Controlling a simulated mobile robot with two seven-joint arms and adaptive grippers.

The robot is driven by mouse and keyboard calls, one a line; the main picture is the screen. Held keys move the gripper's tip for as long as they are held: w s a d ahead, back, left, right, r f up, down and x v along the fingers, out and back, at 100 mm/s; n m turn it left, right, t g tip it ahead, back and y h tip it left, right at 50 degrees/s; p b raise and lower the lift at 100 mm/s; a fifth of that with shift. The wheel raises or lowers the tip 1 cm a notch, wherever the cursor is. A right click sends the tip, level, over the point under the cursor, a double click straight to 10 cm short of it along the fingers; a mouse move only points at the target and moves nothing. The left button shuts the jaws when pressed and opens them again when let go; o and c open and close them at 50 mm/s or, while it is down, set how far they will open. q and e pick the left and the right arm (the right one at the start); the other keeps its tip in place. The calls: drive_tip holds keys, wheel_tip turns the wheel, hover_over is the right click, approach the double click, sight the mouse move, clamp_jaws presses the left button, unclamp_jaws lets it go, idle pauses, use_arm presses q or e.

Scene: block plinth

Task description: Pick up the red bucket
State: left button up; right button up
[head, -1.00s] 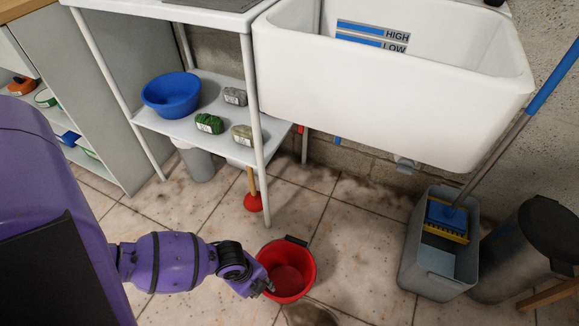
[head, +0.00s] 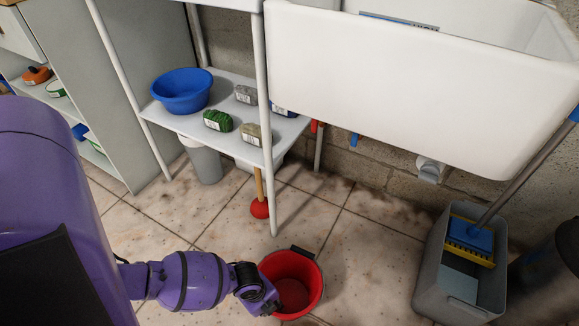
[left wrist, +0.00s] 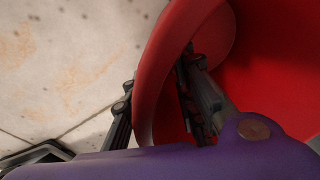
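The red bucket (head: 307,271) stands on the tiled floor, with a dark piece at its back rim. My left gripper (head: 272,303) is at the bucket's left side. In the left wrist view, the bucket's wall (left wrist: 155,100) runs between the two fingers of my left gripper (left wrist: 158,68). One finger is outside the bucket and the other is inside it. The fingers look spread apart around the wall; whether either touches it is hard to tell. My right gripper is not in view.
A shelf rack (head: 268,130) with a blue basin (head: 181,92) stands behind. A red plunger (head: 260,208) is near its front leg. A white sink (head: 420,85) hangs at right, above a grey mop bucket (head: 437,268). Floor between the red and grey buckets is clear.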

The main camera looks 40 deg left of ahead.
use_arm(q)
drive_tip(key=shift+w+f, duration=0.1)
drive_tip(key=shift+f, duration=0.15)
clamp_jaws()
